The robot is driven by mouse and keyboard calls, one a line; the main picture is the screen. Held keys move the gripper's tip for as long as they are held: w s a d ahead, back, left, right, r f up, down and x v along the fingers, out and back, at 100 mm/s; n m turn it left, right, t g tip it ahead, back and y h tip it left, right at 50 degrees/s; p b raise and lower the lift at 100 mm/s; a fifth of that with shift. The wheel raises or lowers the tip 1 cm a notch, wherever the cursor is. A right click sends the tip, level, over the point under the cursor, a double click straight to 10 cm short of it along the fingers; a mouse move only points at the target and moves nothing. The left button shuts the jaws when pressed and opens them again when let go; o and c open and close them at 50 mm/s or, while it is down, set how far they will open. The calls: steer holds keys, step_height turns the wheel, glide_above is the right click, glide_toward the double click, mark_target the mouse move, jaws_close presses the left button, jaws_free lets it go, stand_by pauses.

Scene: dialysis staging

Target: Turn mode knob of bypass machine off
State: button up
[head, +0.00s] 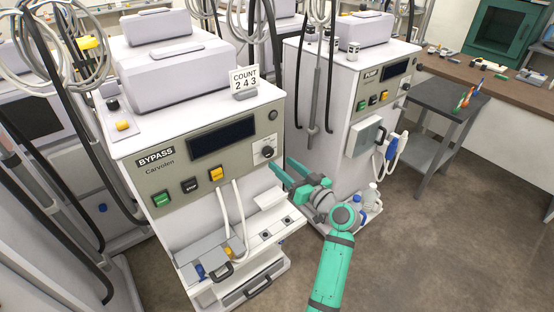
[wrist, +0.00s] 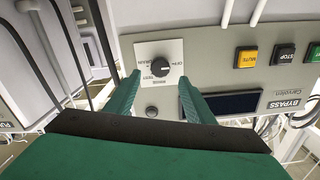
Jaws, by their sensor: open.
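The bypass machine (head: 130,150) stands left of centre in the head view, with a "BYPASS" label on its front panel. Its black round mode knob (head: 267,152) sits on a white plate at the panel's right end. In the wrist view the panel appears upside down, and the knob (wrist: 159,68) is near the middle with small lettering around it. The knob's exact setting is too small to tell. My gripper (head: 273,178) is open, just below and right of the knob in the head view. In the wrist view my gripper's fingers (wrist: 159,78) flank the knob, apparently without touching it.
Green, black "STOP" and yellow "MUTE" buttons (head: 216,174) and a dark display (head: 222,138) share the panel. A "COUNT 243" sign (head: 244,79) stands on top. The pump machine (head: 340,90) stands close on the right.

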steer(key=shift+v, duration=2.2)
steer(key=s+a+f+m+h, duration=0.1)
steer(key=s+f+m+h, duration=0.3)
steer(key=f, duration=0.5)
steer(key=s+a+f+m+h, duration=0.1)
steer(key=s+a+f+h, duration=0.1)
steer(key=s+f, duration=0.6)
steer(key=s+f+m+h, duration=0.2)
steer(key=s+f+h, duration=0.1)
steer(key=s+f, duration=0.75)
steer(key=s+a+r+h, duration=0.1)
steer(key=s+r+h, duration=0.15)
steer(key=s, duration=1.55)
steer(key=s+a+r+n, duration=0.2)
steer(key=s+r, duration=0.8)
steer(key=s, duration=0.1)
steer(key=shift+s+a+r+n+t+y, duration=0.15)
steer(key=shift+a+n+t+y, duration=0.15)
steer(key=shift+t+y, duration=0.15)
